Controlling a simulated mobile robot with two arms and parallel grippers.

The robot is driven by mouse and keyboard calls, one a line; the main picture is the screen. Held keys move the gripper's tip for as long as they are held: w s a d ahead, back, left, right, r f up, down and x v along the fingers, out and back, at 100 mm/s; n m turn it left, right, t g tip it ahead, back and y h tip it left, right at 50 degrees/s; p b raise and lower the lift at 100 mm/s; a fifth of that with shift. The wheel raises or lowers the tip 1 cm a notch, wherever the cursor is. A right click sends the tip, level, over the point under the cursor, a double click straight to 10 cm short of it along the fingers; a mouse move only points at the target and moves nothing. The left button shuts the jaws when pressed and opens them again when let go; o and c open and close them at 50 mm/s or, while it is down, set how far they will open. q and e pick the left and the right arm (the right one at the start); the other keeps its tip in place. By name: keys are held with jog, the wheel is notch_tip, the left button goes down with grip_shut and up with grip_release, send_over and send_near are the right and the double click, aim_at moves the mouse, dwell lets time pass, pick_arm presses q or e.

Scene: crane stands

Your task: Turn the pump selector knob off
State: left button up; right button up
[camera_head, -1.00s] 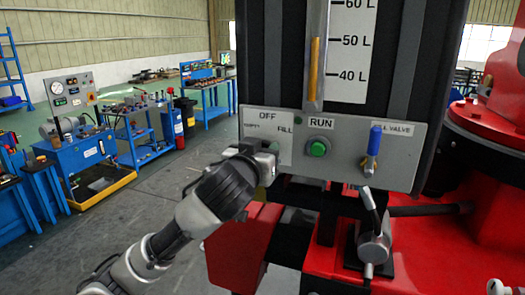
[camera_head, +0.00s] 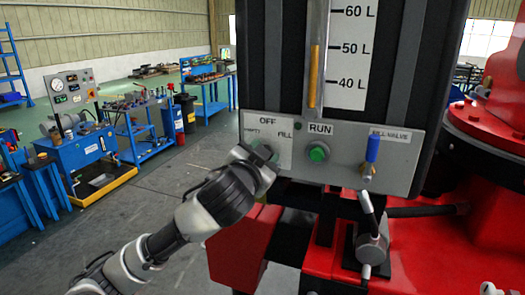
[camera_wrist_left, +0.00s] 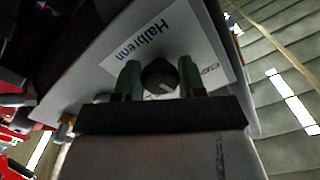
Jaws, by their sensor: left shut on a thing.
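The pump selector knob (camera_wrist_left: 158,74) is dark and round, with a pale pointer line, in the left wrist view. My left gripper (camera_wrist_left: 160,78) is shut on it, one finger on each side. In the head view my left gripper (camera_head: 268,158) is against the left part of the grey control panel (camera_head: 345,168) and hides the knob. The selector plate (camera_head: 285,132) reads OFF at top, EMPTY at left and FILL at right. I cannot tell which label the pointer faces. My right gripper is not in view.
A green RUN button (camera_head: 318,151) sits right of the selector plate. A blue-handled fill valve (camera_head: 372,148) is further right. A metal lever (camera_head: 371,225) stands on the red crane base below. The floor (camera_head: 180,200) at left is clear before the blue workbenches.

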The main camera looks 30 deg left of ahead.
pick_arm(q)
jog(key=shift+m+p, duration=0.45)
jog(key=shift+m, duration=0.75)
jog(key=o, duration=0.9)
jog(key=shift+s, duration=0.1)
jog(key=b+v, duration=1)
jog(key=b, duration=0.4)
jog(key=shift+s, duration=0.3)
